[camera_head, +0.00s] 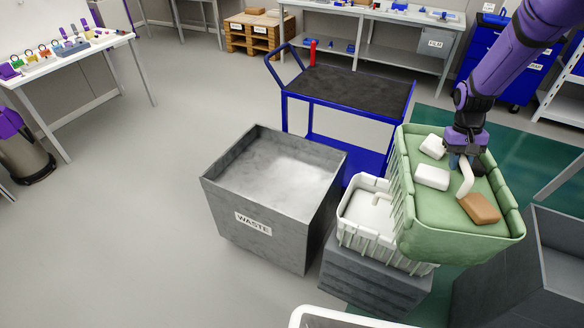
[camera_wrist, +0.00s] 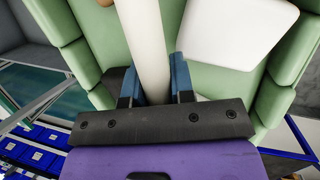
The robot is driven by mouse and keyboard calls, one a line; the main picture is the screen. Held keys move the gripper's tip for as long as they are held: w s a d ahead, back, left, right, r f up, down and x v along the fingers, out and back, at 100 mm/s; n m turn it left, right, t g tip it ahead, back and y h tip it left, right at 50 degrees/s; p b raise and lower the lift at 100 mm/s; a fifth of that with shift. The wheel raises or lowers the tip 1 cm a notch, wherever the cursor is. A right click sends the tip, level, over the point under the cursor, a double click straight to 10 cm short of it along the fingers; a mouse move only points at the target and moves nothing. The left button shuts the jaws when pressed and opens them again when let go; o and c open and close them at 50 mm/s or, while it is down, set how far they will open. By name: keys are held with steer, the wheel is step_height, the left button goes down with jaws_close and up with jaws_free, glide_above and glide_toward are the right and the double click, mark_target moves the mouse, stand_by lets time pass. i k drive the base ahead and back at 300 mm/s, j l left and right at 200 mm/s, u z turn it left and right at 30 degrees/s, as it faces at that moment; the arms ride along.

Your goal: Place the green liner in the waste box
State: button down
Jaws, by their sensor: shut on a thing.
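The green liner (camera_head: 446,210) is a ribbed tub at the right of the head view, with two white blocks and a brown block (camera_head: 479,208) inside. My gripper (camera_head: 461,163) reaches down into it and is shut on its white bar-like handle (camera_head: 466,180). In the wrist view the white bar (camera_wrist: 143,35) runs between my blue fingertips (camera_wrist: 156,78), with the green wall (camera_wrist: 60,15) around it. The liner overlaps the white basket (camera_head: 365,215) in the picture and seems raised above it. The grey waste box (camera_head: 222,212), labelled WASTE, stands open to the left; no object shows inside.
The white basket sits on a dark grey stand (camera_head: 370,282). A blue cart (camera_head: 350,95) with a black top stands behind the waste box. A grey open bin (camera_head: 555,250) is at the right edge. The floor left of the waste box is clear.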

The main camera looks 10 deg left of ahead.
mark_target(265, 181)
steer(key=i+j, duration=0.15)
steer(key=j, duration=0.3)
steer(key=i+j, duration=0.15)
steer(key=j, duration=0.3)
steer(key=i+j, duration=0.1)
steer(key=j, duration=0.35)
steer(key=i+j, duration=0.15)
steer(key=j, duration=0.3)
steer(key=i+j, duration=0.15)
steer(key=j, duration=0.3)
steer(key=i+j, duration=0.15)
steer(key=j, duration=0.3)
steer(key=i+j, duration=0.15)
steer(key=j, duration=0.3)
steer(key=i+j, duration=0.1)
steer(key=j, duration=0.35)
steer(key=u, duration=0.05)
